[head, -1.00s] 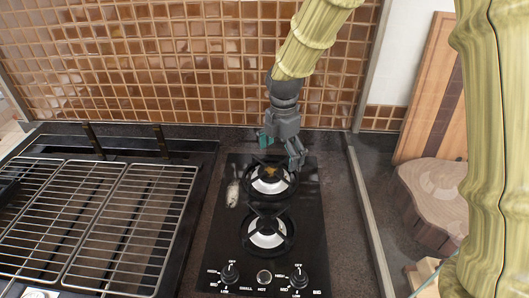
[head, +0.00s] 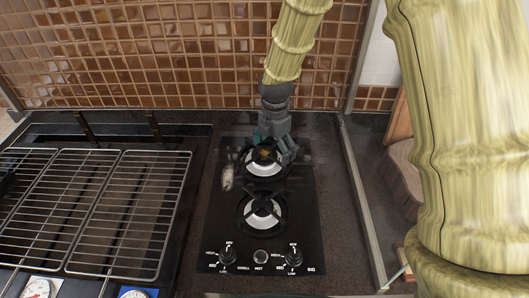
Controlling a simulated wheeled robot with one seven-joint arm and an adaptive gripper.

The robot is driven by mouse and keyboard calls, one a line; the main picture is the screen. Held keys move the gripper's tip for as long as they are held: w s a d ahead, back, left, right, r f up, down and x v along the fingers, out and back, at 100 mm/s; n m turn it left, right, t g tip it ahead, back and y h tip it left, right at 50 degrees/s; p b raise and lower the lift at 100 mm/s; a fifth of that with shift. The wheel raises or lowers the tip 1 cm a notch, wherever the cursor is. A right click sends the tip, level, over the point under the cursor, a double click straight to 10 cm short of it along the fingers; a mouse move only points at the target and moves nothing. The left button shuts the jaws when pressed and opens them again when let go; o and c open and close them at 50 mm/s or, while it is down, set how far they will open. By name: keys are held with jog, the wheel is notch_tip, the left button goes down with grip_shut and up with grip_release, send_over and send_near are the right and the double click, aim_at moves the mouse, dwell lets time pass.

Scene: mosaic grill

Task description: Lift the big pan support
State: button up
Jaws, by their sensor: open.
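The black two-burner hob (head: 302,222) stands in the middle of the counter. Two round black pan supports sit on it, a rear one (head: 243,170) and a front one (head: 241,216), each around a pale burner. The head view does not clearly show which is the bigger. My gripper (head: 273,150) is open and pointing down at the rear pan support, its fingers at either side of the burner's back part. The gripper hides part of that support's far side. I cannot tell whether the fingers touch it.
Wire grill racks (head: 120,215) fill the left. Knobs (head: 293,257) line the hob's front edge. A small pale object (head: 227,178) lies left of the rear burner. A tiled wall (head: 180,60) closes the back. A metal strip (head: 362,205) runs along the right.

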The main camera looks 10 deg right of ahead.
aim_at(274, 159)
jog(key=shift+w+d+f+p, duration=0.15)
jog(key=shift+f+p, duration=0.25)
jog(key=shift+f, duration=1.45)
jog(key=shift+s, duration=0.2)
jog(key=c, duration=1.9)
grip_shut()
jog(key=shift+s, duration=0.1)
